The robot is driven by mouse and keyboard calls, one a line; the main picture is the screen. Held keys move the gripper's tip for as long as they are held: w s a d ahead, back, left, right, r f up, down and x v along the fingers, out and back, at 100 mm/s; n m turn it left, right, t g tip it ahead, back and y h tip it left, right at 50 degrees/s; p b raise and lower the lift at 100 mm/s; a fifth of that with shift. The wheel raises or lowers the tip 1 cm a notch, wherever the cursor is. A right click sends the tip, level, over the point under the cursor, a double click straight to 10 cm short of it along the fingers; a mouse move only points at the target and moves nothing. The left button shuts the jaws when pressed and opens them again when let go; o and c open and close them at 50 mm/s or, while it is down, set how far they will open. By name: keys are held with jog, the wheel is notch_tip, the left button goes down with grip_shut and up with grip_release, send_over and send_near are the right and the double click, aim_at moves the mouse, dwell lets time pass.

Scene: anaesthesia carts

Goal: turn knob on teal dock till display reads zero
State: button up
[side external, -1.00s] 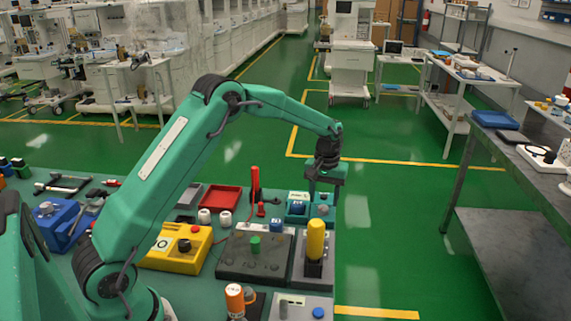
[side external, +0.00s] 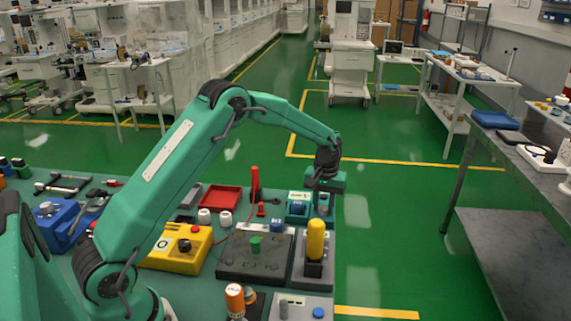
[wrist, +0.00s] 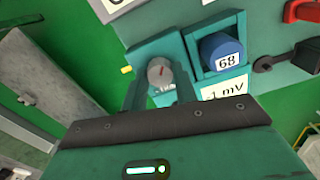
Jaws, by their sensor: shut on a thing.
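The teal dock (wrist: 136,56) stands at the table's far right corner; it also shows in the side view (side external: 290,211). Its round grey knob (wrist: 158,73) has a red mark on top. My gripper (wrist: 155,95) points down at the knob, shut on it with a finger on each side. In the side view my gripper (side external: 324,197) hides most of the knob. The white display (wrist: 224,89) beside it reads 1 mV, perhaps with a minus sign; its left edge is hard to make out. A blue cylinder (wrist: 221,50) with a numbered label sits in the dock's square frame.
A yellow box (side external: 176,250), a dark panel with a green knob (side external: 255,245), a yellow upright cylinder (side external: 316,238) and a red tray (side external: 222,197) crowd the table. A red upright handle (side external: 255,182) stands left of the dock. Open green floor lies right of the table.

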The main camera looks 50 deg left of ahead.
aim_at(323, 207)
jog(key=shift+m, duration=1.3)
jog(key=o, duration=1)
jog(key=shift+c, duration=0.2)
jog(key=shift+r, duration=0.2)
notch_tip(323, 207, up, 7)
jog(key=shift+r, duration=0.3)
